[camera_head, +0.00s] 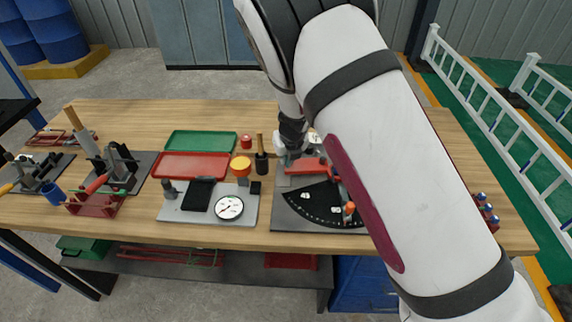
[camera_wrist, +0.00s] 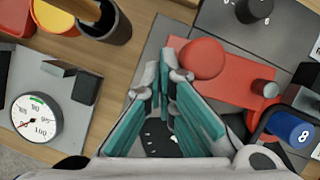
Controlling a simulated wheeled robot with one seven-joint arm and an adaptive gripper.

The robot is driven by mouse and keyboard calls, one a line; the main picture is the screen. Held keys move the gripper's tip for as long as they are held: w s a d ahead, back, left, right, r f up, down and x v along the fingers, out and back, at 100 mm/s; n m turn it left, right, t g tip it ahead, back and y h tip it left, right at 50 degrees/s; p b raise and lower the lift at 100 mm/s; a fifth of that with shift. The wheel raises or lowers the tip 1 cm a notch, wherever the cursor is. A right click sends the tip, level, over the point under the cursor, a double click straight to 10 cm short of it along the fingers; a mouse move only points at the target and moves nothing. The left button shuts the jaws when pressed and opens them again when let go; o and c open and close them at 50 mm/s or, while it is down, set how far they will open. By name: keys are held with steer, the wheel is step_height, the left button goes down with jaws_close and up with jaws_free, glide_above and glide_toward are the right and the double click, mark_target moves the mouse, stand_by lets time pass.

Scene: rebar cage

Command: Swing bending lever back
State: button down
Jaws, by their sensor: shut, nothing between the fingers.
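The bender's grey base plate (camera_head: 282,214) stands right of centre on the bench in the head view, with a black angle scale (camera_head: 312,205) on it. A red flat part (camera_head: 306,166) lies at its back. In the wrist view this red part (camera_wrist: 235,88) carries a round red knob (camera_wrist: 202,58); I cannot tell for certain whether it is the bending lever. My gripper (camera_wrist: 167,74) is shut and empty, its tips just left of the knob. I cannot tell whether they touch it. In the head view my gripper (camera_head: 284,156) is partly hidden by my arm.
A dial gauge (camera_head: 229,208) on a grey plate stands left of the bender. A black cup (camera_head: 262,163) and orange-topped post (camera_head: 241,168) stand close by. Red (camera_head: 190,166) and green (camera_head: 200,141) trays lie farther left. A blue cylinder marked 8 (camera_wrist: 292,130) sits right of my gripper.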

steer(key=shift+w, duration=0.7)
